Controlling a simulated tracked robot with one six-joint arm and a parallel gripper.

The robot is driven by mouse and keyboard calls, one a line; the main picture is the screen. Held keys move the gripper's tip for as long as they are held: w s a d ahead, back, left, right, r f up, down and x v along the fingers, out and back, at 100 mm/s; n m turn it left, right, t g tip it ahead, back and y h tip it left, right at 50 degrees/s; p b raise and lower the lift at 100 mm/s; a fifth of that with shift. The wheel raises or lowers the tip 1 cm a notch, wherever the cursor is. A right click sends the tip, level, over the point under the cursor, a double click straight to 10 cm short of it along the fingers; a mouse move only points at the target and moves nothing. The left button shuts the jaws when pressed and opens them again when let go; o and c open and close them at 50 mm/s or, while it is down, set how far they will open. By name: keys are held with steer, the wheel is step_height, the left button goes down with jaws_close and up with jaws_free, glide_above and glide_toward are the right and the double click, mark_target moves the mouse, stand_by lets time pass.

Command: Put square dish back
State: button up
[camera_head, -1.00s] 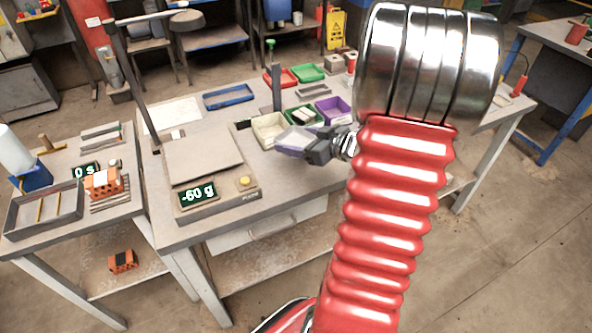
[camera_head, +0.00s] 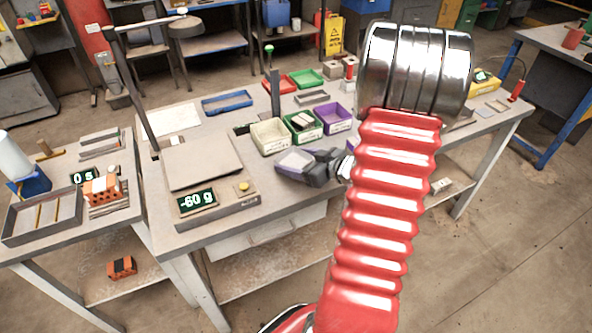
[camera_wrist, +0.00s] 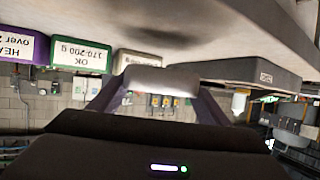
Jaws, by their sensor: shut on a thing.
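In the wrist view, which is upside down, the dish (camera_wrist: 162,80) shows pale between the two fingers, close to the table surface. I cannot tell whether it touches the table. The scale (camera_head: 202,160) has a bare flat plate, and its display (camera_head: 197,201) reads -60 g.
Behind the dish stand cream (camera_head: 270,137), green (camera_head: 303,125) and purple (camera_head: 335,118) labelled bins. A post (camera_head: 275,92) rises behind them. A blue tray (camera_head: 227,102) and paper (camera_head: 171,121) lie at the back. The table in front of the bins is partly clear.

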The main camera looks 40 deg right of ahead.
steer(key=shift+f, duration=2.1)
steer(key=o, duration=1.1)
steer(key=shift+f, duration=0.1)
steer(key=shift+c, duration=0.2)
steer(key=shift+s+r, duration=0.2)
steer(key=shift+r, duration=0.05)
steer(key=v, duration=1.1)
steer(key=shift+s, duration=0.25)
